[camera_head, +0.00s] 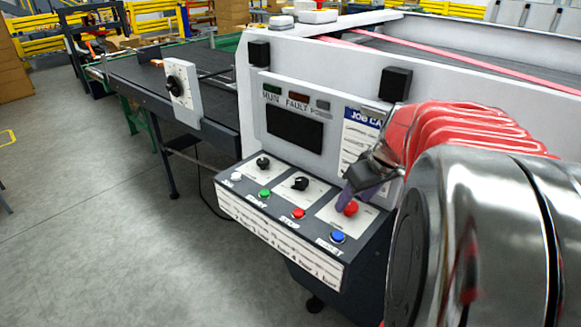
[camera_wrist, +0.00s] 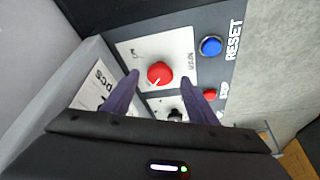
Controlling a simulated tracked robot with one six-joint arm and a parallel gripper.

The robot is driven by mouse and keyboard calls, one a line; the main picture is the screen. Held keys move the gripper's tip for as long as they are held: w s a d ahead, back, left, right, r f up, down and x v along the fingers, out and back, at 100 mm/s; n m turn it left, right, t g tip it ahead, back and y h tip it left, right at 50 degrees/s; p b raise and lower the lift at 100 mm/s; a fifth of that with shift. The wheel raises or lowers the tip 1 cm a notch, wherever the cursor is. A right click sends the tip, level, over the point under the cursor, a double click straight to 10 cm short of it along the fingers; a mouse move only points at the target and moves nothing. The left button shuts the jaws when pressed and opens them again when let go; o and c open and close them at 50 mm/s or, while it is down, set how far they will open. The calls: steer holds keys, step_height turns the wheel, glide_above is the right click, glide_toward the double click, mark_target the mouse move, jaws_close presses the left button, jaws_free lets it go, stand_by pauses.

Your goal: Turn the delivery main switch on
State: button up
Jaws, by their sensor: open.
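A red rotary knob (camera_head: 351,208) with a white mark sits on a white plate at the right end of the sloping control panel (camera_head: 229,197). In the wrist view the same red knob (camera_wrist: 160,73) lies just beyond and between the fingertips, its white mark slanting toward the lower left. The small lettering on its plate is too small to read. My gripper (camera_head: 352,190) is open above this plate, and in the wrist view its purple fingers (camera_wrist: 159,80) stand apart on either side of the knob, empty. I cannot tell whether they touch it.
Two black knobs (camera_head: 262,162) (camera_head: 299,183) sit left of the red one. Green (camera_head: 265,193), red STOP (camera_head: 298,214) and blue RESET (camera_head: 338,237) buttons line the front edge. A display (camera_head: 295,127) and job card (camera_head: 360,137) stand behind. The floor at left is clear.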

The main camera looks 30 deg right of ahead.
steer(key=shift+x, duration=0.85)
steer(key=c, duration=1)
